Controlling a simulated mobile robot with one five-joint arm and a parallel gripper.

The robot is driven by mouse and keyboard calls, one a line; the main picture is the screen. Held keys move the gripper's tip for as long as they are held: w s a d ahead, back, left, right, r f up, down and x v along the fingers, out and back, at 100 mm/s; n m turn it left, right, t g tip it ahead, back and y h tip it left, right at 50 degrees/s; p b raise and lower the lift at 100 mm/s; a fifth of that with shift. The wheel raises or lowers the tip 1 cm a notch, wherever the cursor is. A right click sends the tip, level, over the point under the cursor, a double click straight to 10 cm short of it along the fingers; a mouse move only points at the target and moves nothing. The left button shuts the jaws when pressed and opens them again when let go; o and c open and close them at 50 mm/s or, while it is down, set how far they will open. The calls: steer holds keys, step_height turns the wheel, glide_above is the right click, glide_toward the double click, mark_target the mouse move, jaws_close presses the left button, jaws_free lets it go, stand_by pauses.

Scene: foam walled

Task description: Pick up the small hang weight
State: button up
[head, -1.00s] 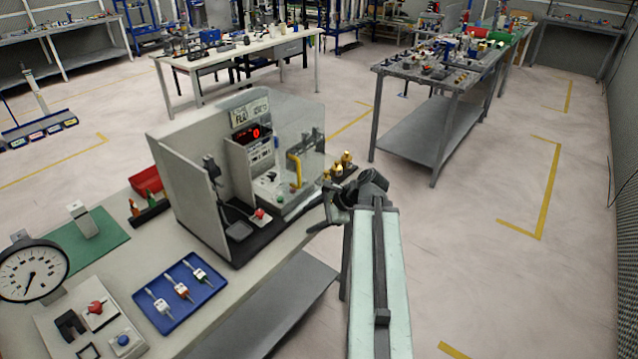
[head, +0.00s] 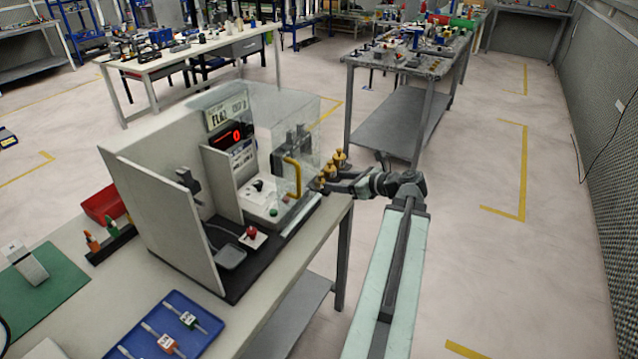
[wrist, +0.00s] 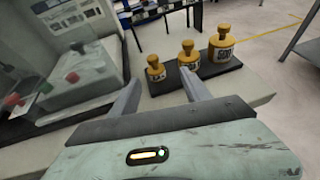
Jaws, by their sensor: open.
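Three brass hang weights stand upright in a row on a dark base at the bench corner, rising in size from left to right in the wrist view. The smallest weight (wrist: 155,70) is at the left end, the middle weight (wrist: 188,54) beside it, and the largest weight (wrist: 223,45) at the right end. My gripper (wrist: 160,93) is open and empty, its two fingers reaching toward the small and middle weights without visible contact. In the head view my gripper (head: 335,180) is beside the weights (head: 328,172), partly covering them.
A clear-sided test enclosure (head: 300,130) with a yellow handle stands just left of the weights. A blue tray (head: 205,325) and a red bin (head: 105,203) are on the same bench. Open floor (head: 470,270) lies to the right.

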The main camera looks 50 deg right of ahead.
mark_target(322, 180)
steer(key=x, duration=0.2)
steer(key=b+x, duration=0.1)
steer(key=x, duration=0.3)
steer(key=shift+a+b, duration=0.35)
steer(key=shift+a, duration=0.05)
steer(key=shift+s+r, duration=0.1)
steer(key=shift+s, duration=0.05)
jaws_close()
